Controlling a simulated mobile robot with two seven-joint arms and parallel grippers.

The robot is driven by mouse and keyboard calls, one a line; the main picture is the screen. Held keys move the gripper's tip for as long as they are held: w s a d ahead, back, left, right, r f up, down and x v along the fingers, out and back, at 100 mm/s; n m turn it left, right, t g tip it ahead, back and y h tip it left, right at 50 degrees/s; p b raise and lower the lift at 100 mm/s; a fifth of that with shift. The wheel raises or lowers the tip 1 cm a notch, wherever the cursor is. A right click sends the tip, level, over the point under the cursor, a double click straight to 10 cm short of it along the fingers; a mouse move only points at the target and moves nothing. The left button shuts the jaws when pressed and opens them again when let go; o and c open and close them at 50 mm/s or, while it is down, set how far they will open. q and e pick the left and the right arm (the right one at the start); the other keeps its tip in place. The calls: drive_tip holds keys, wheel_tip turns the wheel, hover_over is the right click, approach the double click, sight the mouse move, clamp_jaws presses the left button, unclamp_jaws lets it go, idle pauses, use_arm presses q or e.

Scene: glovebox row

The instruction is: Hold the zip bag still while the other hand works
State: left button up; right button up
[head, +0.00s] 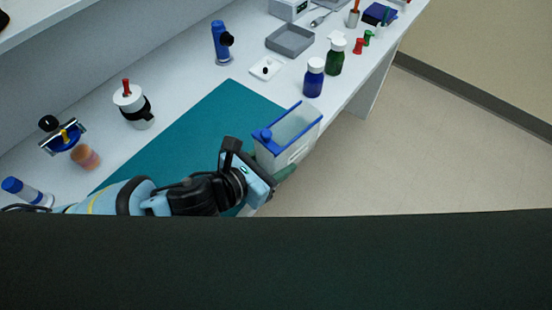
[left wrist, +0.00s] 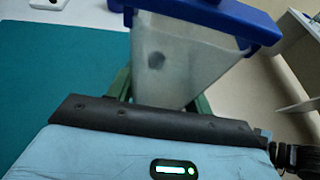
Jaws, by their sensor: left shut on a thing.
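The zip bag (head: 291,133) is a translucent pale bag with a blue frame along its top edge and a blue knob at the near left corner. It is at the right front edge of the teal mat. My left gripper (head: 270,165) reaches in from the left and is shut on the bag's near end. In the left wrist view the bag (left wrist: 178,65) sits between the green fingers (left wrist: 160,98), below its blue rim. A dark round spot shows on its wall. The bag's lower part is hidden by the gripper. My right gripper is in neither view.
The teal mat (head: 185,138) is largely bare. A blue bottle (head: 314,78) and a green bottle (head: 335,57) stand beyond the bag near the bench edge. A grey tray (head: 290,40) lies farther back. A white and black jar (head: 133,106) stands left. Open floor lies right.

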sight(291, 137)
use_arm(q)
drive_tip(key=shift+w+a+f, duration=0.35)
drive_tip(key=shift+w+a, duration=0.35)
drive_tip(key=shift+a, duration=0.3)
drive_tip(key=shift+w+a+f, duration=0.3)
drive_tip(key=shift+w+a, duration=0.35)
drive_tip(key=shift+a, duration=0.4)
drive_tip(key=shift+w+a+f, duration=0.35)
drive_tip(key=shift+w+a, duration=0.35)
drive_tip(key=shift+a, duration=0.3)
drive_tip(key=shift+w+a+f, duration=0.4)
drive_tip(key=shift+w+a, duration=0.3)
drive_tip(key=shift+a, duration=0.4)
drive_tip(key=shift+w+a+f, duration=0.35)
drive_tip(key=shift+w+a, duration=0.4)
drive_tip(key=shift+a, duration=0.35)
drive_tip(key=shift+w+a+f, duration=0.4)
drive_tip(key=shift+w+a, duration=0.3)
drive_tip(key=shift+a, duration=0.4)
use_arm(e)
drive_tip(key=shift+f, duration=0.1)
use_arm(q)
drive_tip(key=shift+f, duration=0.15)
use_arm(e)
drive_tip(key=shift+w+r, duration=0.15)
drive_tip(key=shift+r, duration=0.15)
